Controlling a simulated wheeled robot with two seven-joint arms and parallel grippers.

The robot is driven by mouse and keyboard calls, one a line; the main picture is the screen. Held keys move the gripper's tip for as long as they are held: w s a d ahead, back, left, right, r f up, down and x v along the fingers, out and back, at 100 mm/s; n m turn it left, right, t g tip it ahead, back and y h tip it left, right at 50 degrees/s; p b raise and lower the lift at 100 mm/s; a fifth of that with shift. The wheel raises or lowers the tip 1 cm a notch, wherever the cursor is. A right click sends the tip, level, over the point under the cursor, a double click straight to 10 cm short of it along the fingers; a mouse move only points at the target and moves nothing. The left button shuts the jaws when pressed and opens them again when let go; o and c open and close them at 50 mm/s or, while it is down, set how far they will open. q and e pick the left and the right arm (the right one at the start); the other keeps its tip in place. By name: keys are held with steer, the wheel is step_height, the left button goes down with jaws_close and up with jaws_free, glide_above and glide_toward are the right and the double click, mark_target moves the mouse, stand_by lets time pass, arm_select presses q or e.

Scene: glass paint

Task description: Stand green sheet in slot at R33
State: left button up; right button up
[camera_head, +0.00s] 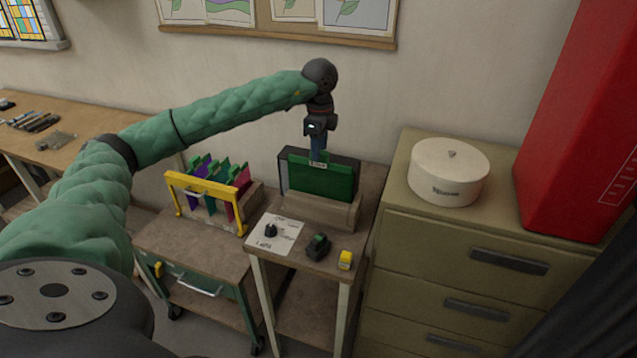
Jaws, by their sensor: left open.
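A green sheet (322,181) stands upright at a wooden block (318,211) on the small table, in front of a dark upright panel (345,163). A small pale label shows at its top edge; its writing is too small to read. My left gripper (318,156) points down at the sheet's top edge. Its jaws are open, and whether they touch the sheet I cannot tell. The sheet's lower edge is hidden by the wooden block. My right gripper is out of view.
A yellow-framed rack (205,184) of coloured sheets stands on the green cart (197,240) to the left. A paper (288,229), a dark item (317,246) and a yellow item (345,260) lie at the table's front. A cabinet (398,205) with a round white box (449,171) borders the right.

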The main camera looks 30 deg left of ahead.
arm_select(q)
steer(key=shift+r+p, duration=0.55)
steer(key=shift+r, duration=1.25)
steer(key=shift+o, duration=0.2)
